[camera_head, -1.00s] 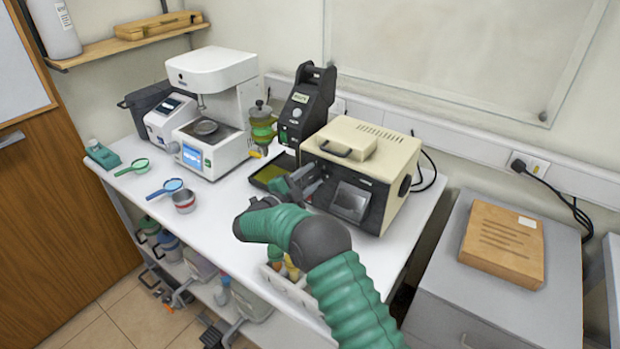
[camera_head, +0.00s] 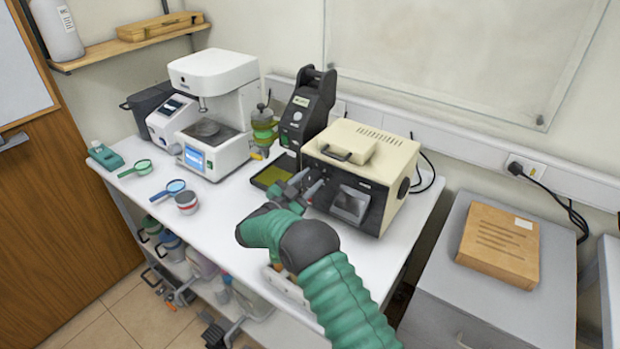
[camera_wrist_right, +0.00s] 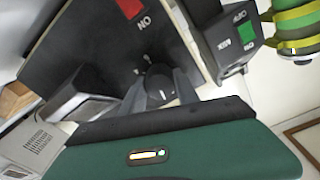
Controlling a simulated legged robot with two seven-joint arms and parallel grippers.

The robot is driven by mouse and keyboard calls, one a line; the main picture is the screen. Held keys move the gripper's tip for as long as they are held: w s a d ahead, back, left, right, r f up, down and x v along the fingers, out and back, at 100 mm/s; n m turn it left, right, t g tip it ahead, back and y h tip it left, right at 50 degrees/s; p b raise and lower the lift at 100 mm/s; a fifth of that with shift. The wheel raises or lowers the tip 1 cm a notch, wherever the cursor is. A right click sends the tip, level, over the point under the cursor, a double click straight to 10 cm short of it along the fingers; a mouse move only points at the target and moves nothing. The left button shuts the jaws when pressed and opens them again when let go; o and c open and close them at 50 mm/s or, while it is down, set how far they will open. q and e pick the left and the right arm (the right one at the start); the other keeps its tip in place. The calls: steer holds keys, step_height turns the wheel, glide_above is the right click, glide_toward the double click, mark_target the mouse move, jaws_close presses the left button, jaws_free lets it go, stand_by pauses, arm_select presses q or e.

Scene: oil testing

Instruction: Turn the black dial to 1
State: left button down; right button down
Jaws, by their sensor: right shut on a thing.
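The black dial (camera_wrist_right: 159,84) is on the dark front panel of the beige-topped machine (camera_head: 372,150). It shows in the right wrist view, with a small white mark on it. My right gripper (camera_wrist_right: 160,82) has one finger on each side of the dial and is shut on it. In the head view, my right gripper (camera_head: 303,187) is at the left part of the machine's front, and the dial cannot be made out there. A red switch (camera_wrist_right: 130,8) marked ON sits near the dial, upside down in the wrist view. The dial's number markings are too small to read. My left gripper is not in view.
A black device (camera_head: 305,112) stands left of the machine, with a green-yellow stacked container (camera_head: 263,130) beside it. A white apparatus (camera_head: 213,105) stands further left. A metal cup (camera_head: 186,202) and coloured scoops lie on the left of the bench. A shallow tray (camera_head: 272,172) lies near my gripper.

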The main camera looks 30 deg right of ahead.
steer(key=shift+a+f+n+p, duration=0.15)
steer(key=shift+f+n+p, duration=0.2)
steer(key=shift+n, duration=0.75)
steer(key=shift+s, duration=0.1)
steer(key=c, duration=1.1)
jaws_free()
steer(key=shift+o, duration=1)
steer(key=shift+r, duration=0.2)
